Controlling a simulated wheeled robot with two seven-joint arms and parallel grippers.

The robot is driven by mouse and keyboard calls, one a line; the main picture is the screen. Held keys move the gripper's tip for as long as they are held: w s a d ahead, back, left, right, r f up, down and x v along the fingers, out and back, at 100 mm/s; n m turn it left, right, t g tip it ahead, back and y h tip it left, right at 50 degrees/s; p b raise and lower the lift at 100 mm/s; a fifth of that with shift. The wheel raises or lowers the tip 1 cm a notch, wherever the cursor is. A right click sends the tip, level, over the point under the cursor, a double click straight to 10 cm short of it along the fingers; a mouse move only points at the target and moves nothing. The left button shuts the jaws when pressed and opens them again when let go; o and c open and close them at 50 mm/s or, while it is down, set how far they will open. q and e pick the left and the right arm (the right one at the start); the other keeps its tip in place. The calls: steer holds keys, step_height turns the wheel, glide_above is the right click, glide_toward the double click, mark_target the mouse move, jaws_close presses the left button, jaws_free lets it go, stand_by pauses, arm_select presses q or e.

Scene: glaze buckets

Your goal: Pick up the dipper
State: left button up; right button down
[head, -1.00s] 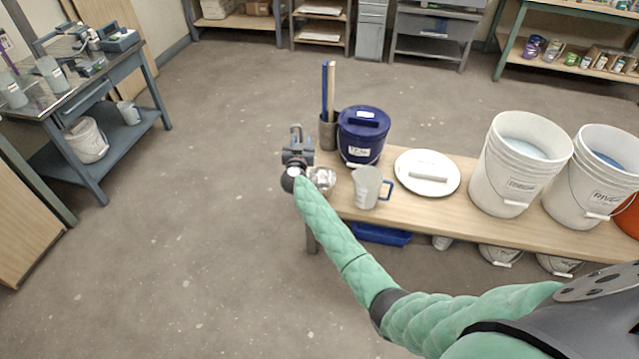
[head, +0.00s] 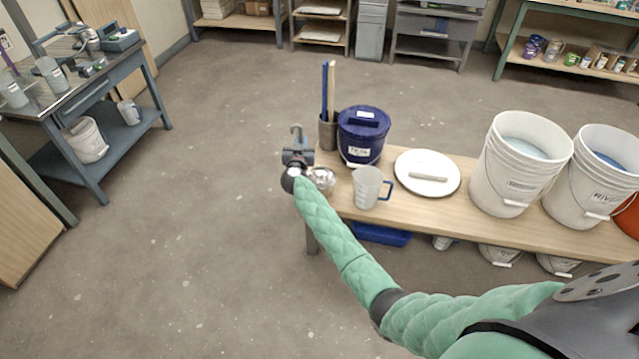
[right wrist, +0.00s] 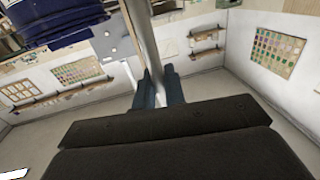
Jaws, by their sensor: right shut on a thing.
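The dipper shows as a thin grey hooked handle end (head: 296,131) above my right gripper (head: 297,154), at the left end of the wooden bench. In the right wrist view its metal handle (right wrist: 141,35) runs up from between the two fingers (right wrist: 159,90), which are shut on it. A shiny metal piece (head: 322,178) beside my wrist may be the dipper's bowl; I cannot tell for sure. The lower handle is hidden by my gripper and wrist. My left gripper is not in view.
On the bench (head: 440,220) stand a holder with sticks (head: 328,130), a lidded dark blue bucket (head: 362,135), a grey-white pitcher (head: 367,188), a white round lid (head: 427,172) and white buckets (head: 520,165). The floor left of the bench is clear.

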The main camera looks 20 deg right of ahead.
mark_target(301, 136)
steer(key=shift+r, duration=0.15)
stand_by(0.8)
